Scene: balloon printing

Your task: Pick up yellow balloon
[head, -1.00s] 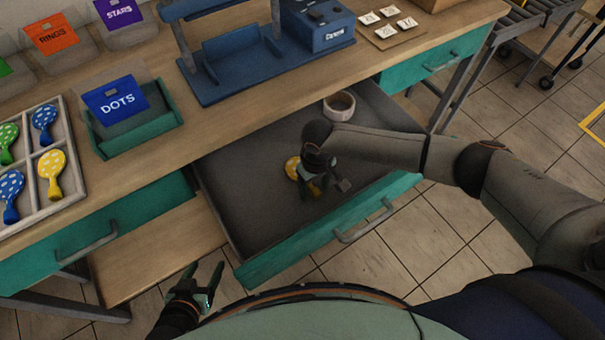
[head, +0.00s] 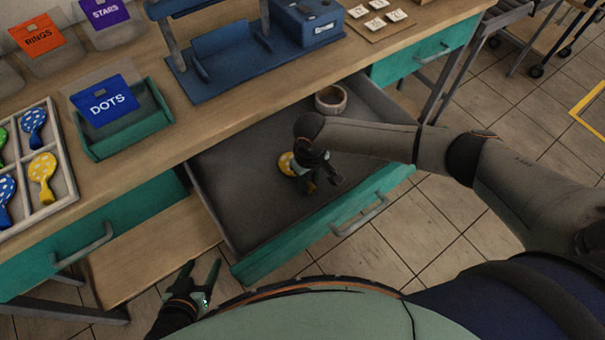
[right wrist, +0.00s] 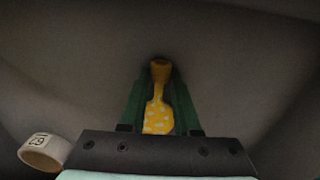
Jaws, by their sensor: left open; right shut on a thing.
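A yellow balloon (head: 286,163) with pale dots is in the open drawer (head: 243,205), partly hidden behind my right gripper (head: 309,186) in the head view. In the right wrist view the balloon (right wrist: 158,112) lies between the two green fingers of my right gripper (right wrist: 159,95), which is shut on it. I cannot tell whether the balloon is clear of the drawer floor. My left gripper (head: 198,277) is open and empty, in front of the table and left of the drawer. Another yellow dotted balloon (head: 43,175) lies in the divided tray (head: 68,183) on the table.
A small round cup (head: 331,100) stands at the drawer's back right; it also shows in the right wrist view (right wrist: 45,153). A blue machine (head: 232,76), a green DOTS bin (head: 128,140) and white cards (head: 376,22) are on the table.

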